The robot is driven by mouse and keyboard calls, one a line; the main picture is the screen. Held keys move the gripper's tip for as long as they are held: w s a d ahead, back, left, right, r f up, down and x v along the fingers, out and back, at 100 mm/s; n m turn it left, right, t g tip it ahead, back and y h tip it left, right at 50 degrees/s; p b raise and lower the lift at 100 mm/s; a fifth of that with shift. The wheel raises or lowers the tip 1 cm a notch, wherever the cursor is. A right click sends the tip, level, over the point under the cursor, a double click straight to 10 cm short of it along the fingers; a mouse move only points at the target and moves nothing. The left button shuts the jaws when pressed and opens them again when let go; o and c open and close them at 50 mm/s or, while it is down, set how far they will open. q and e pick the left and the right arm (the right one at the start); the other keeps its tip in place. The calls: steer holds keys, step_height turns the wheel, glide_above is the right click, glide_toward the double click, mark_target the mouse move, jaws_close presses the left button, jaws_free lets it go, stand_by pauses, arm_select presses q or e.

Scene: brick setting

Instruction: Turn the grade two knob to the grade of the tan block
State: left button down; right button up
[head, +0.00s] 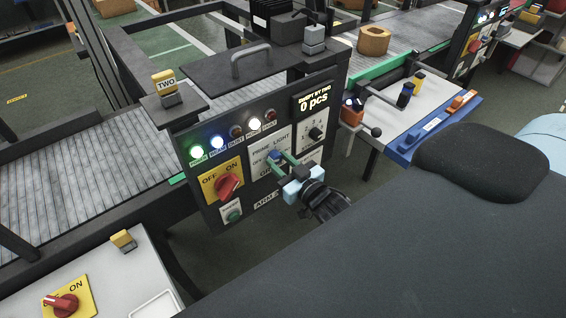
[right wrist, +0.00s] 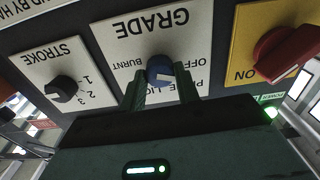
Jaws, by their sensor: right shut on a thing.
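The grade knob (right wrist: 160,70) is a blue knob on a white GRADE plate (right wrist: 130,42) marked with words including OFF, BURNT and PRIME LIGHT. In the wrist view, which is upside down, its pale mark points toward the right; I cannot tell exactly which word it meets. My right gripper (head: 276,161) is shut on this knob, one green finger on each side. The plate (head: 262,146) also shows in the head view, partly covered by the gripper. A tan block (head: 373,40) with a hollow top sits on the far conveyor. My left gripper is not in view.
A red OFF/ON switch (head: 228,186) is left of the GRADE plate, and a black STROKE knob (head: 316,134) is right of it. A display (head: 315,101) reads 0 pcs. A yellow block marked TWO (head: 164,83) stands on the panel's top left.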

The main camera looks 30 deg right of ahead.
steer(key=m+p, duration=0.1)
steer(key=m, duration=0.3)
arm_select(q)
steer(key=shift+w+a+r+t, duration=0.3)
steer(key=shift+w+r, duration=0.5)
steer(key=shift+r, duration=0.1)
arm_select(e)
steer(key=shift+m, duration=2.2)
steer(key=o, duration=1)
steer(key=shift+c, duration=0.2)
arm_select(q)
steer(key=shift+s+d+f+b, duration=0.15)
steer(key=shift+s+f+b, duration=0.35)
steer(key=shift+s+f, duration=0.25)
arm_select(e)
steer(key=s, duration=0.8)
steer(key=shift+d, duration=0.3)
